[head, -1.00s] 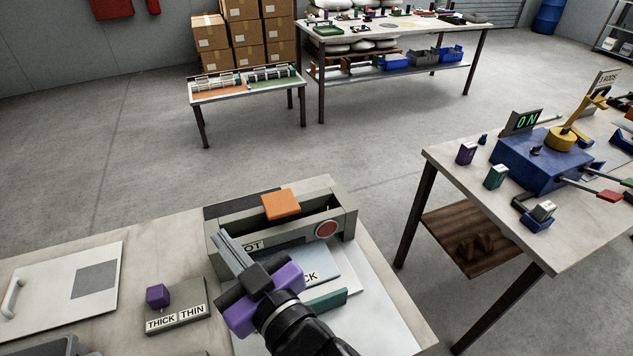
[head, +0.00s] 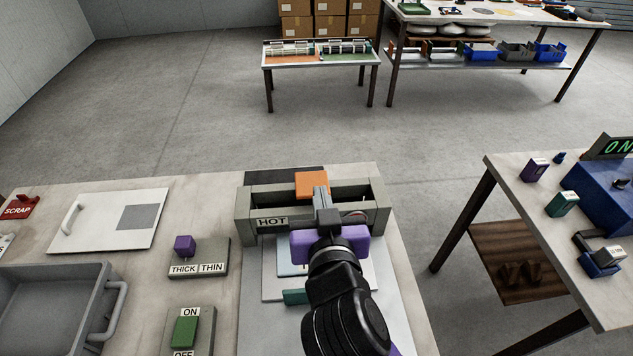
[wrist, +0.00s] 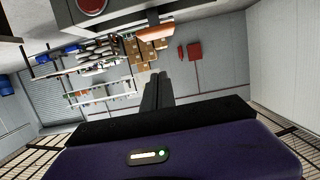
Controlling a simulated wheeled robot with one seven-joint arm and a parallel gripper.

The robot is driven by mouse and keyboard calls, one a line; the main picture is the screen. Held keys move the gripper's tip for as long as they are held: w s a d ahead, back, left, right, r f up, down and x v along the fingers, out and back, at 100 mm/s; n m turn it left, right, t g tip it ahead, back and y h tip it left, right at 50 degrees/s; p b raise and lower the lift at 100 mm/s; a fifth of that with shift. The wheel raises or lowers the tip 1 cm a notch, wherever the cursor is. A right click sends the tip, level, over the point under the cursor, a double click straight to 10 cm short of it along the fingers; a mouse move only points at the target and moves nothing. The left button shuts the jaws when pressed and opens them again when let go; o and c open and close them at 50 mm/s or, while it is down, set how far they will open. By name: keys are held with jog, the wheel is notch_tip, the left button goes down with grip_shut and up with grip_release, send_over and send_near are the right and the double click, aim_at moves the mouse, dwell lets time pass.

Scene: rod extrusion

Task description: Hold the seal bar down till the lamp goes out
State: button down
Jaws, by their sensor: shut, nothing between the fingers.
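The sealer (head: 248,203) is a grey-green frame on the near bench, with a label reading HOT on its front. An orange block-like handle (head: 311,181) sits at the top middle of it, on the seal bar, and shows in the wrist view (wrist: 155,33) beyond my fingers. A round red lamp (wrist: 92,6) is on the sealer's front right. My arm mostly covers it in the head view, and I cannot tell whether it is lit. My gripper (head: 320,191) is shut and empty, its fingertips close to the orange handle. Contact is unclear.
A THICK/THIN block (head: 198,258) with a purple knob and a green ON/OFF switch (head: 184,332) stand left of the sealer. A grey tray (head: 108,290), a white lidded plate (head: 75,225) and a red SCRAP piece (head: 19,207) lie further left. Another table (head: 480,165) stands right.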

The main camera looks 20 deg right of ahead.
jog(key=p, duration=0.2)
send_over(315, 178)
jog(key=s+a, duration=0.1)
jog(key=s, duration=0.3)
jog(key=shift+w+a+f, duration=0.1)
jog(key=shift+f, duration=0.45)
jog(key=shift+w+a+f, duration=0.1)
jog(key=shift+f, duration=0.4)
notch_tip(315, 178, down, 3)
jog(key=shift+w+r, duration=0.1)
jog(key=shift+r, duration=0.1)
jog(key=shift+f, duration=0.9)
jog(key=shift+f, duration=0.1)
